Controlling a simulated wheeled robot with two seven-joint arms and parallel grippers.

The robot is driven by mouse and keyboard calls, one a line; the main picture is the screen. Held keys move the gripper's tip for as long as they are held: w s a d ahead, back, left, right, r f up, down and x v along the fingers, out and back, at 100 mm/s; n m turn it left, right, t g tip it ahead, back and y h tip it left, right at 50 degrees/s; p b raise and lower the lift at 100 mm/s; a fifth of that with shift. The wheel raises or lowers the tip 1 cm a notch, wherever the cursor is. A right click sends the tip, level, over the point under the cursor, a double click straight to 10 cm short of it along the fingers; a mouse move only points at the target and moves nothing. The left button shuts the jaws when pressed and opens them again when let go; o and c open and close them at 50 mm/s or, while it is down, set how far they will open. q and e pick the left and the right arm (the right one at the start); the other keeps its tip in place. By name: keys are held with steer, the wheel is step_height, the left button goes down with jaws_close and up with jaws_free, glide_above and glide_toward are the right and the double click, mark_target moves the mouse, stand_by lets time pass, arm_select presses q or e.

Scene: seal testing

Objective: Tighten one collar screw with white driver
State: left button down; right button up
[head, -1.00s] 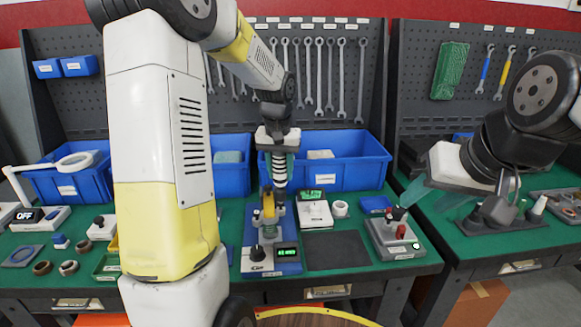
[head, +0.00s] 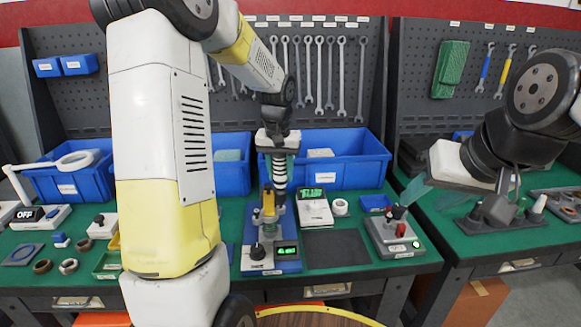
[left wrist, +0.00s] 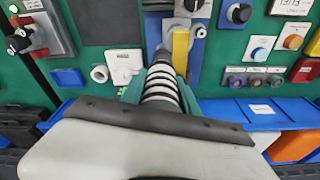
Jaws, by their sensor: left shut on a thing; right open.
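The driver (head: 280,172), with black and white bands, stands roughly upright in my left gripper (head: 279,181). In the left wrist view, the green fingers of my left gripper (left wrist: 161,92) are shut around the banded driver (left wrist: 161,82). Its lower end points at the test fixture (head: 268,238), which has a blue base, a yellow part and a grey body. The fixture also shows in the left wrist view (left wrist: 196,58). The collar screws are too small or hidden, and contact with the tip cannot be told. My right gripper (head: 432,194) is open and empty at the right.
A white meter (head: 314,210) stands right of the fixture, beside a white ring (head: 340,206). A dark mat (head: 337,246) lies clear in front. A grey box with a red switch (head: 394,236) stands further right. Blue bins (head: 345,172) line the back.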

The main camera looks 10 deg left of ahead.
arm_select(q)
steer(key=shift+f, duration=1.1)
stand_by(3.6)
steer(key=shift+r, duration=2.6)
